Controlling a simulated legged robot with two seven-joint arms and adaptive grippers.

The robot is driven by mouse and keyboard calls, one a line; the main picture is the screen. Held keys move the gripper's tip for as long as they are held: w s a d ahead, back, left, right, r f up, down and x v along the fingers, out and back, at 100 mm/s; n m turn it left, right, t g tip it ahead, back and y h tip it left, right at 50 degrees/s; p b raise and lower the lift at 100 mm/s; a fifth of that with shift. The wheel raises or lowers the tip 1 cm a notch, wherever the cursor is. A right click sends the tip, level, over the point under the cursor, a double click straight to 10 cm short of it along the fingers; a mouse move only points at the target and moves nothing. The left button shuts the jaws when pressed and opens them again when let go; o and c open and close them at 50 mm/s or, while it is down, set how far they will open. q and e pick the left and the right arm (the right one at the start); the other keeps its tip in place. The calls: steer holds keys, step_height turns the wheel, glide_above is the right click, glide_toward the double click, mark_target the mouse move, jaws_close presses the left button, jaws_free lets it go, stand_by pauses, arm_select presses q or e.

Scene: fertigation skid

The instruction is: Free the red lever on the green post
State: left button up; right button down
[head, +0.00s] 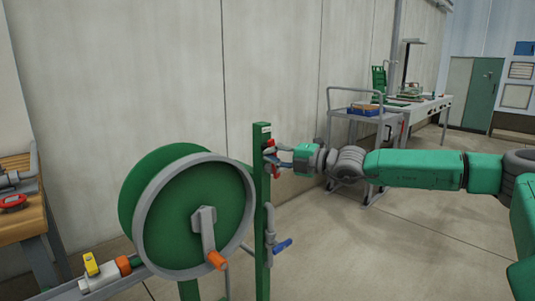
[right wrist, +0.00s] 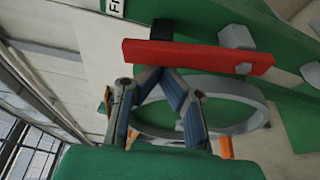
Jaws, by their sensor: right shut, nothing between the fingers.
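The green post (head: 262,225) stands upright beside the reel in the head view, with a white label near its top. The red lever (head: 276,172) is on the post's right side, partly hidden behind the fingers. In the right wrist view the red lever (right wrist: 190,55) is a flat bar across the upper picture, with a grey bolt head on it. A black block (right wrist: 161,29) and a grey block (right wrist: 236,37) show at its far edge. My right gripper (head: 270,159) is shut and empty; its fingertips (right wrist: 163,70) meet at the bar's near edge. Whether they touch it is unclear.
A large green reel (head: 180,215) with a grey rim and orange-handled crank stands left of the post. A pipe with a blue handle (head: 283,245) is low on its right. A wooden bench (head: 30,225) is far left; a trolley (head: 355,118) stands behind my right arm.

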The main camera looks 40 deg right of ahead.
steer(key=d+p, duration=0.1)
steer(key=m+p, duration=0.1)
steer(key=p, duration=0.1)
steer(key=shift+w+d+r+t+p, duration=0.1)
steer(key=shift+d+r+t+p, duration=0.2)
steer(key=shift+d+r, duration=0.1)
steer(key=shift+d+f, duration=0.1)
stand_by(0.4)
